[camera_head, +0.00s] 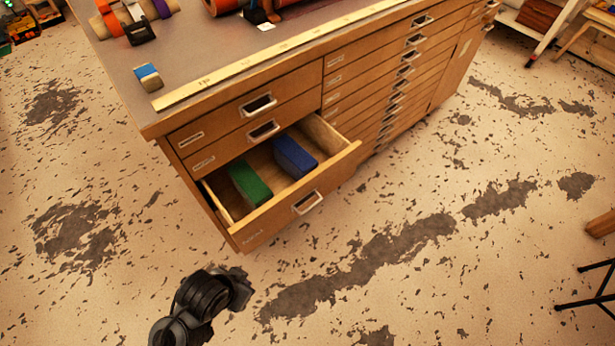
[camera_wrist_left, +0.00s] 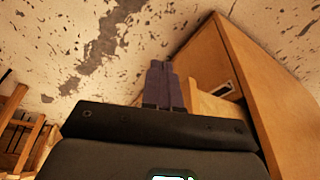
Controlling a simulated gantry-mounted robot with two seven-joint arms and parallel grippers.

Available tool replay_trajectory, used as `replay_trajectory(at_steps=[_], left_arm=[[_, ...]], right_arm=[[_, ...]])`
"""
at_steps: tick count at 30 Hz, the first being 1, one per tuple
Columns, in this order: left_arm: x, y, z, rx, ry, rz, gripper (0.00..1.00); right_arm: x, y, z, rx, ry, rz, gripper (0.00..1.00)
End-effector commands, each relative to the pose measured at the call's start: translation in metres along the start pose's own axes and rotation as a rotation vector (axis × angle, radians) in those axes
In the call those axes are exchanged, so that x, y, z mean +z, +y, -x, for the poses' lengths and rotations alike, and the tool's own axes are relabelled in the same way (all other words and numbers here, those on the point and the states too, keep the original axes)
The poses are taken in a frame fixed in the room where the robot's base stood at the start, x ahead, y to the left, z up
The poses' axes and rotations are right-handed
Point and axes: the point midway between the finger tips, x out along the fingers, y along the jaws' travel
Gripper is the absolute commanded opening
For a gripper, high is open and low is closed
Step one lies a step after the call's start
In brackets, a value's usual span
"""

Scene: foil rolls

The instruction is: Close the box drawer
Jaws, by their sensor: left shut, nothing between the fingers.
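The open drawer (camera_head: 305,204) is the third one down at the near left corner of a wooden cabinet (camera_head: 200,108). It is pulled well out, and a green block (camera_head: 249,184) and a blue block (camera_head: 294,157) lie in it. My left gripper (camera_head: 243,277) is in front of and below the drawer's left front corner, apart from it in the head view. In the left wrist view its fingers (camera_wrist_left: 163,75) are together and empty, with the cabinet side (camera_wrist_left: 265,90) and part of the drawer (camera_wrist_left: 210,105) to their right. My right gripper is not in view.
The other drawers of the cabinet look shut. A ruler (camera_head: 270,55), a small blue-topped block (camera_head: 148,77) and rolls lie on the cabinet top. The patchy floor (camera_head: 400,290) in front is clear. A black-legged stand (camera_head: 585,290) is at the right edge.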

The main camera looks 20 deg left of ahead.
Motion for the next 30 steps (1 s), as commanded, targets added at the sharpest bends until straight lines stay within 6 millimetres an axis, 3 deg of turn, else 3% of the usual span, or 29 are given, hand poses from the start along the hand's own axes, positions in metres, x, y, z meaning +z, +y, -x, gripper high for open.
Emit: replay_trajectory(at_steps=[1,9,22,23,25,30], left_arm=[[-0.012,-0.001,0.038,0.000,0.000,0.000,0.00],[-0.041,-0.005,0.128,0.000,-0.001,-0.001,0.00],[-0.067,-0.007,0.209,0.000,-0.001,-0.001,0.00],[-0.068,-0.007,0.212,0.000,-0.002,-0.008,0.00],[-0.044,0.000,0.183,0.016,-0.095,-0.147,0.00],[0.006,0.051,0.133,0.128,-0.309,-0.405,0.00]], right_arm=[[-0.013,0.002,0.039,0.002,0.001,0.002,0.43],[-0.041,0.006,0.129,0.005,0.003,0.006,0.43],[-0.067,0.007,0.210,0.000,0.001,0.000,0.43],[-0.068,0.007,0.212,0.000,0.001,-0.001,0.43],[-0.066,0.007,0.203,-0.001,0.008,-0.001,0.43],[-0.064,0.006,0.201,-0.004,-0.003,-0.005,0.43]])
